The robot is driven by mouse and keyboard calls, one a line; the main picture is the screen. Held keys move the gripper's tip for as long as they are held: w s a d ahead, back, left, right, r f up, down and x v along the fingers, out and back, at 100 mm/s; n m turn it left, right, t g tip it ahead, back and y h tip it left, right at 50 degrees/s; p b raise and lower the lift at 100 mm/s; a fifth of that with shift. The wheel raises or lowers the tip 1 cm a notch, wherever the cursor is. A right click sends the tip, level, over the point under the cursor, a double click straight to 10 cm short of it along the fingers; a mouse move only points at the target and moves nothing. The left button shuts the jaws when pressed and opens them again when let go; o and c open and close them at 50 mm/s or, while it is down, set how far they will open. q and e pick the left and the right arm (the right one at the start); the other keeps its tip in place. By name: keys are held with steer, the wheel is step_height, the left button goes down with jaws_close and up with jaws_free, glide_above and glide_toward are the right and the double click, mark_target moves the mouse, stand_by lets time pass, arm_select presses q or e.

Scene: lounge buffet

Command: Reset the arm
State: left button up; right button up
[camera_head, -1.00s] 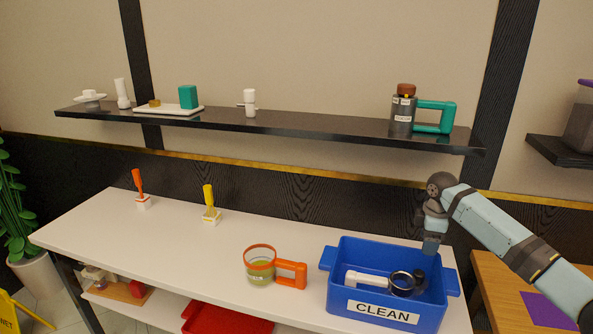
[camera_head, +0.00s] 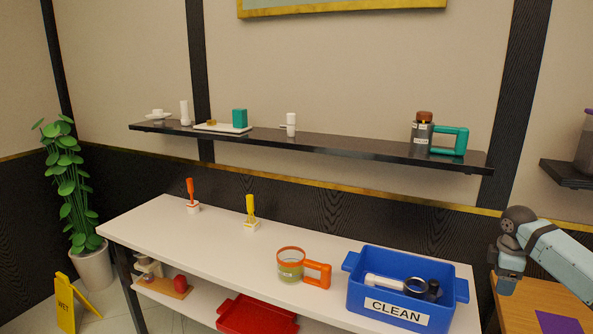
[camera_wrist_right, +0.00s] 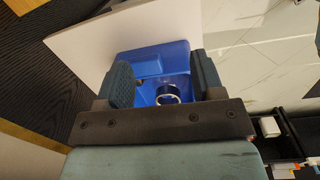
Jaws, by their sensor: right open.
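My right arm comes in from the right in the head view, with its gripper (camera_head: 507,284) pointing down just right of the blue bin. In the right wrist view its two fingers (camera_wrist_right: 163,82) are apart with nothing between them. Beyond them shows the blue bin (camera_wrist_right: 180,52) with a dark ring-shaped item inside. In the head view the blue bin (camera_head: 395,309) has a CLEAN label and stands on the white table. It holds a tool with a white handle (camera_head: 384,281) and a dark round end (camera_head: 416,284). My left gripper is not in view.
Yellow (camera_head: 250,206) and orange (camera_head: 190,188) handled tools stand in small holders. A dark wall shelf (camera_head: 330,146) carries a teal-handled jug (camera_head: 422,134). A wooden table (camera_head: 510,312) is at right.

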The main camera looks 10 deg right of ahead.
steer(key=s+a+f+t+h, duration=0.15)
steer(key=s+f, duration=0.25)
steer(key=f, duration=0.5)
steer(key=s+a+f+t+h, duration=0.1)
steer(key=s+f+t, duration=0.3)
steer(key=f, duration=0.5)
steer(key=s+a+f+t+y, duration=0.1)
steer(key=s+a+f, duration=0.1)
steer(key=s+a, duration=0.15)
steer(key=s+a+f+y, duration=0.1)
steer(key=s+a+f, duration=0.15)
steer(key=s, duration=0.25)
steer(key=s+a+n+t+y, duration=0.15)
steer(key=s+a+y, duration=0.25)
steer(key=s+a, duration=0.65)
steer(key=s+a+f+m+t, duration=0.1)
steer(key=a+m, duration=0.3)
steer(key=a, duration=0.6)
steer(key=s+a+f+m+t, duration=0.15)
steer(key=a+m, duration=0.35)
steer(key=a, duration=0.5)
arm_select(q)
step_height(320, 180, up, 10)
steer(key=p, duration=1.1)
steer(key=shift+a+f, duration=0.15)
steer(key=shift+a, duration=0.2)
arm_select(e)
step_height(320, 180, up, 11)
steer(key=shift+f+y, duration=0.2)
steer(key=shift+y, duration=0.15)
